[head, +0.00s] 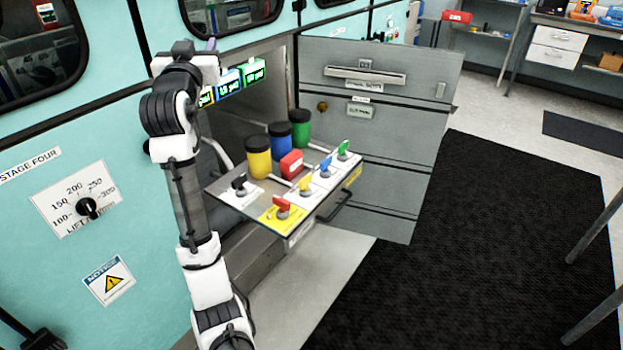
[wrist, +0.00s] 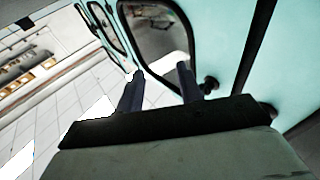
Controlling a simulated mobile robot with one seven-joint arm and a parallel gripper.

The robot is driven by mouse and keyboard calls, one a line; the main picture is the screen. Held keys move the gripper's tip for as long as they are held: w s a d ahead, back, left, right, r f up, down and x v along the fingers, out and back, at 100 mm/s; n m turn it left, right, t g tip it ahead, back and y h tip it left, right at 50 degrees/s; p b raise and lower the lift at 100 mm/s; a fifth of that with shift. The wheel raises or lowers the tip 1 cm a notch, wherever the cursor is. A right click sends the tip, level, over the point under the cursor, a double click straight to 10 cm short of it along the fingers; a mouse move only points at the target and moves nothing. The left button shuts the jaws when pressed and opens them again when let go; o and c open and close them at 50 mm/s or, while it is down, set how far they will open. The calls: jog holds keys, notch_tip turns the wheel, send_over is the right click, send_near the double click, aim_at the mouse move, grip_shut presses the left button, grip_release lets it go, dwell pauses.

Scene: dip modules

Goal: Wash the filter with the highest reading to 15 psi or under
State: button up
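A yellow filter (head: 258,158), a blue filter (head: 281,147) and a green filter (head: 300,127), all with black tops, stand on a pulled-out panel (head: 221,198). Behind them are a yellow-edged display (head: 206,97), partly hidden by my arm, a blue display (head: 229,82) and a green display (head: 255,71). They read in psi, but the numbers are too small to be sure of. The panel carries black (head: 239,182), red (head: 282,206), yellow (head: 305,183), blue (head: 325,166) and green (head: 343,149) handles. My gripper (wrist: 159,84) is raised left of the filters, fingers apart and empty.
An open grey cabinet door (head: 390,130) stands behind and right of the panel. A teal machine wall (head: 60,240) with a dial (head: 87,208) is at left. Dark matting (head: 450,260) at right is mostly clear.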

jog(key=w+d+f+m+g+h, duration=0.3)
jog(key=w+d+f+g, duration=0.15)
jog(key=d+f, duration=0.25)
jog(key=m+g+b, duration=0.2)
jog(key=m+g, duration=0.2)
jog(key=g, duration=0.8)
send_over(305, 178)
jog(key=s+a, duration=0.3)
jog(key=s, duration=0.2)
notch_tip(305, 178, down, 20)
jog(key=p+x, duration=0.1)
jog(key=x, duration=1.2)
jog(key=shift+w, duration=0.2)
jog(key=shift+r, duration=0.1)
grip_shut()
